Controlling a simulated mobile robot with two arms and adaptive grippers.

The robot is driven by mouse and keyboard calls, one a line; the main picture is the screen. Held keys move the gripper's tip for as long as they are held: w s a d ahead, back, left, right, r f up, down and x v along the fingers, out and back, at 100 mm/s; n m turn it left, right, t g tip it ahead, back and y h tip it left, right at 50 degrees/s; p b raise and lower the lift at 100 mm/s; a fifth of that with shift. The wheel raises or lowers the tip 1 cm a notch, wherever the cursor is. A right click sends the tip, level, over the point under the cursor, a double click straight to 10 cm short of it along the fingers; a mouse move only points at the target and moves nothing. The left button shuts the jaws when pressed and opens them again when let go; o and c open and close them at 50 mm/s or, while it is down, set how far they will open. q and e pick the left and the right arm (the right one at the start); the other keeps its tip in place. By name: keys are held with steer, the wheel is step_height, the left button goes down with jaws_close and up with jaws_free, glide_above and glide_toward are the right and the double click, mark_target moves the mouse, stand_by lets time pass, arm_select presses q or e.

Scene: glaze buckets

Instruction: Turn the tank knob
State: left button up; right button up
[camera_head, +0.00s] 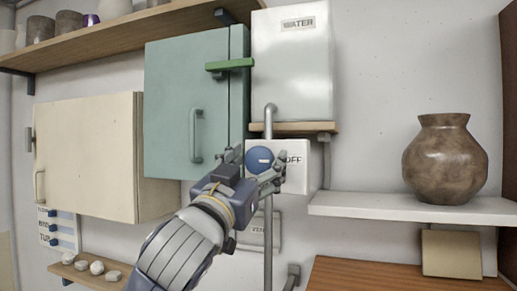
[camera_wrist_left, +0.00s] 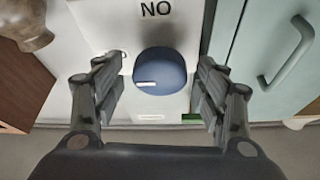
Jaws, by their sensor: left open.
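The tank knob (camera_head: 260,159) is round and blue, on the front of a white box (camera_head: 308,176) marked "OFF" under the white water tank (camera_head: 293,70). My left gripper (camera_head: 256,166) is in front of the box, with its fingers on either side of the knob. In the left wrist view the knob (camera_wrist_left: 160,72) sits between the open fingers of the left gripper (camera_wrist_left: 158,80), with a gap on each side. How far the fingertips are from the box is unclear. My right gripper is not in view.
A teal cabinet (camera_head: 180,110) with a handle is just left of the tank, with a green bar (camera_head: 230,64) across its edge. A grey pipe (camera_head: 268,250) runs down below the box. A brown vase (camera_head: 445,160) stands on a white shelf (camera_head: 400,207) at right.

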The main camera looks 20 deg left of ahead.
arm_select(q)
steer(key=shift+w+d+r, duration=0.1)
steer(key=shift+w+r, duration=0.05)
steer(key=shift+w, duration=0.4)
steer(key=c, duration=1.1)
steer(key=shift+m+h+p, duration=0.45)
steer(key=shift+m+h, duration=0.25)
steer(key=shift+m, duration=1)
steer(key=o, duration=1.1)
steer(key=v, duration=0.7)
steer(key=shift+s, duration=0.25)
